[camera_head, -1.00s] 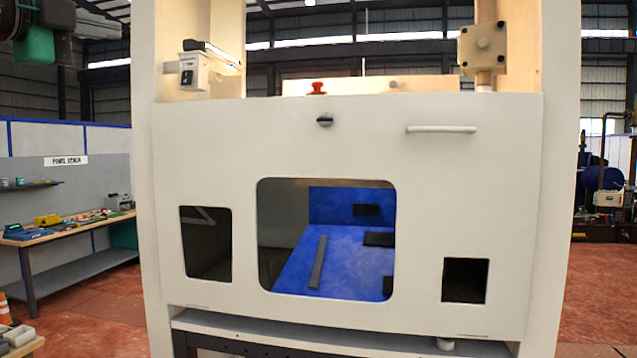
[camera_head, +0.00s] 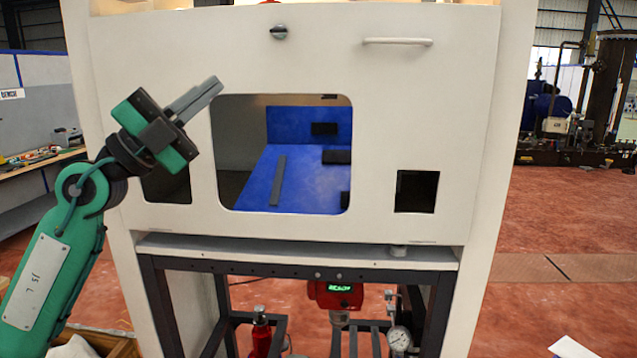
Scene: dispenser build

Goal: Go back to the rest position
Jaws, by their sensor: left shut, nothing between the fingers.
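My left gripper (camera_head: 212,90) is raised at the left, in front of the white dispenser cabinet (camera_head: 330,75). Its fingers are together with nothing between them and point up to the right, near the upper left corner of the central window. The green left arm comes in from the lower left and hides part of the left square opening (camera_head: 172,192). My right gripper is not in view. Through the central window a blue interior (camera_head: 312,180) with several dark bars and blocks shows.
A dark metal frame (camera_head: 300,264) stands under the cabinet, with a red device (camera_head: 337,294), a red bottle jack (camera_head: 261,332) and a pressure gauge (camera_head: 399,338). A wooden crate (camera_head: 118,345) is at the lower left. The red floor (camera_head: 560,230) at the right is mostly clear.

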